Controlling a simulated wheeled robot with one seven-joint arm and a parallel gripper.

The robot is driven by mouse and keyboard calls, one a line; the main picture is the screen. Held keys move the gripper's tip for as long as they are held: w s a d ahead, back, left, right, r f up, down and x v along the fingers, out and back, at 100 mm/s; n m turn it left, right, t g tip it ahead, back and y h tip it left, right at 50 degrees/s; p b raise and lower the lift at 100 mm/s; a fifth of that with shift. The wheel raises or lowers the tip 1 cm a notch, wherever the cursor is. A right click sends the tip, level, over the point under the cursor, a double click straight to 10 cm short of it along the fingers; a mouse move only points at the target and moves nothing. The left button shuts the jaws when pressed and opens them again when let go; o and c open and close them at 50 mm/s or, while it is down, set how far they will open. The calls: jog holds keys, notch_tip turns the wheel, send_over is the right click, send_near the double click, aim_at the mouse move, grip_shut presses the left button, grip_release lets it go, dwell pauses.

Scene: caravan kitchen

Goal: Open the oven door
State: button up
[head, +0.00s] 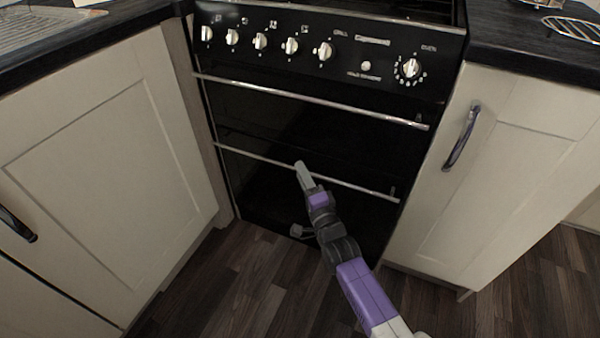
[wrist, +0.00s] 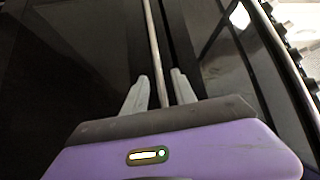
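The black oven (head: 320,150) stands between cream cupboards and its front is closed. The lower door (head: 265,190) has a thin metal bar handle (head: 350,183), which also runs down the wrist view (wrist: 153,45). My gripper (head: 301,166) is at the middle of this lower handle. In the wrist view my gripper (wrist: 159,76) has its two grey fingers apart, with the bar running between them. There is a gap beside the bar, and I cannot tell whether either finger touches it. My arm hides part of the lower door.
A second bar handle (head: 310,100) crosses the upper door, below the row of knobs (head: 290,46). A cream cupboard (head: 110,170) stands close on the left and another (head: 510,170) on the right, with a protruding handle (head: 461,137). The wooden floor (head: 245,280) in front is clear.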

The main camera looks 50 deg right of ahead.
jog(key=shift+x, duration=0.9)
jog(key=shift+c, duration=0.4)
grip_shut()
jog(key=shift+f, duration=0.1)
dwell(0.4)
